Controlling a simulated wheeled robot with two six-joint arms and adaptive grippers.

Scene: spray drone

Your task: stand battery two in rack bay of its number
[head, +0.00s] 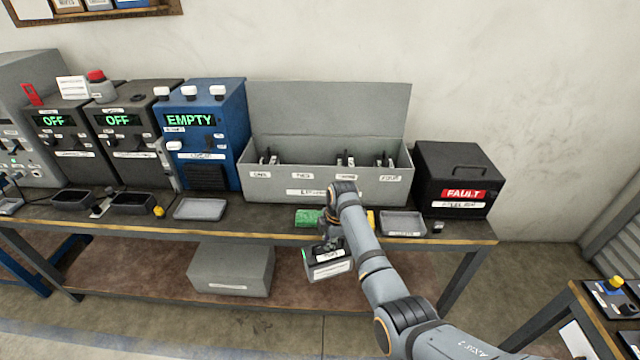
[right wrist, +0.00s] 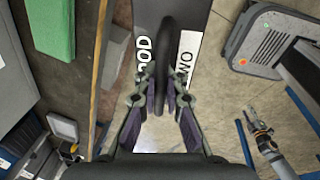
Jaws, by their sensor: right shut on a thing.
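Battery two is a dark box (head: 329,266) with a white label and a carrying handle. My right gripper (head: 328,243) is shut on that handle. The battery hangs in front of the bench edge. In the right wrist view the battery (right wrist: 172,15) shows between my right fingers (right wrist: 162,95), with "WO" on a white label and partly covered letters "OOD". The rack (head: 325,187) is a long grey open box with a raised back. Its front tags read ONE, TWO and FOUR, with the third tag hard to read. Upright fittings show inside.
A green block (head: 308,217) and a grey tray (head: 403,224) lie on the bench in front of the rack. A black FAULT case (head: 455,180) stands right of it, and a blue EMPTY machine (head: 204,137) left. A grey box (head: 231,268) is below the bench.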

